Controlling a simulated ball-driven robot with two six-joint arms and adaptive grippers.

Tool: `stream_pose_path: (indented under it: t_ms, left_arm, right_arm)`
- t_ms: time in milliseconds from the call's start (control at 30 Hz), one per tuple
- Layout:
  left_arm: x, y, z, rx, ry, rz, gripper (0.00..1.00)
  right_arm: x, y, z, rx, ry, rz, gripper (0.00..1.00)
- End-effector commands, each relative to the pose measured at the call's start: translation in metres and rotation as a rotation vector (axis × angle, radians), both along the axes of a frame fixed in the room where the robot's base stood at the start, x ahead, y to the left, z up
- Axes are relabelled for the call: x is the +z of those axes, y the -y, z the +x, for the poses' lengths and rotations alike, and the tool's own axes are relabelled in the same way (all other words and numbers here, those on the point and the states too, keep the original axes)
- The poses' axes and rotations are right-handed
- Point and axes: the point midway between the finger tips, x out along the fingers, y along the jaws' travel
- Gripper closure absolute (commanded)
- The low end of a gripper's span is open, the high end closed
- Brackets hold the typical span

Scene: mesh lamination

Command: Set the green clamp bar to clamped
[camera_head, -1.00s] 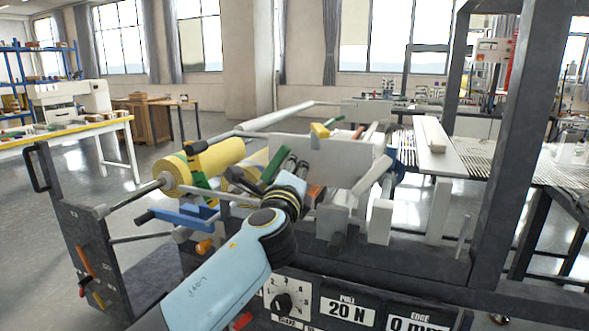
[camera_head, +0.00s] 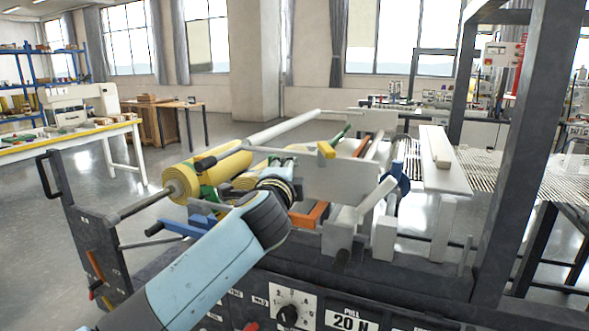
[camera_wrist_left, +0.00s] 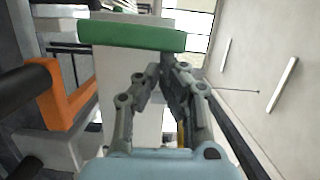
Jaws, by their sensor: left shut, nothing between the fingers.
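A green bar (camera_wrist_left: 130,36) lies across the top of the left wrist view, in front of a pale upright plate (camera_wrist_left: 125,75). My left gripper (camera_wrist_left: 166,68) is shut and empty, with its fingertips just below the bar in that picture. I cannot tell whether they touch it. In the head view my left wrist (camera_head: 275,190) is over the machine beside the yellow rolls, and it hides most of the gripper. A green handle (camera_head: 340,132) shows at the machine's far side; I cannot tell if it is the same bar. My right gripper is out of view.
An orange bracket (camera_wrist_left: 68,97) stands left of my fingers in the wrist view. Yellow rolls (camera_head: 190,182) and blue parts (camera_head: 185,227) crowd my forearm. A dark upright frame (camera_head: 503,170) rises at the right. A control panel (camera_head: 292,308) is in front.

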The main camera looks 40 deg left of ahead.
Motion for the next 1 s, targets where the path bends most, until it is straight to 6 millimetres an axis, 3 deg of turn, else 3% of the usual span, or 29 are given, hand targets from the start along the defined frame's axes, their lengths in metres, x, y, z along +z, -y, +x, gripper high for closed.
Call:
stream_pose_path:
  t_ms: [200, 600, 1000]
  left_arm:
    - [0.01, -0.015, -0.004, 0.001, 0.046, -0.192, 1.0]
    - [0.011, -0.037, -0.009, 0.002, 0.113, -0.478, 1.0]
    - [0.01, -0.045, -0.011, 0.002, 0.112, -0.472, 1.0]
  right_arm:
    - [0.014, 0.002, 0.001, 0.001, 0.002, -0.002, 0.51]
    - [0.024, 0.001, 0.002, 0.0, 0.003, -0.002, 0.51]
    - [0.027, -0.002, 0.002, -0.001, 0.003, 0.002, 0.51]
